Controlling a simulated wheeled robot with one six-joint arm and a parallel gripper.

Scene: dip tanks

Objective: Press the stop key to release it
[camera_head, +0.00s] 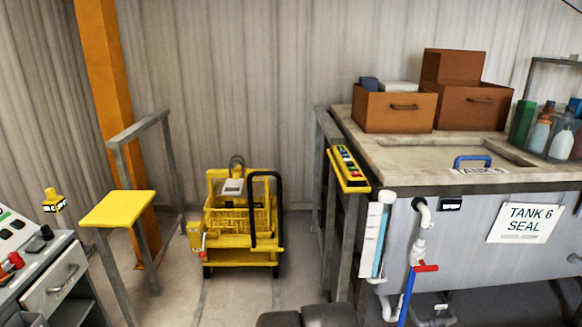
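I cannot make out for certain which control is the stop key. A yellow key box (348,170) with a row of small coloured keys on a dark strip is at the left end of the tank. Its keys are too small to tell which one is pressed in. A grey control console (40,262) at the left edge carries red and black levers or knobs. A small yellow block (53,201) with dark markings stands behind it. My gripper is not in view; a dark part at the bottom middle may be mine.
A tank (460,235) labelled "TANK 6 SEAL" fills the right, with brown boxes (394,111), bottles (540,132) and pipes (420,240). A yellow wheeled machine (240,222) stands at the middle back. A yellow-topped stand (118,209) and grey rail are left. Some floor between is clear.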

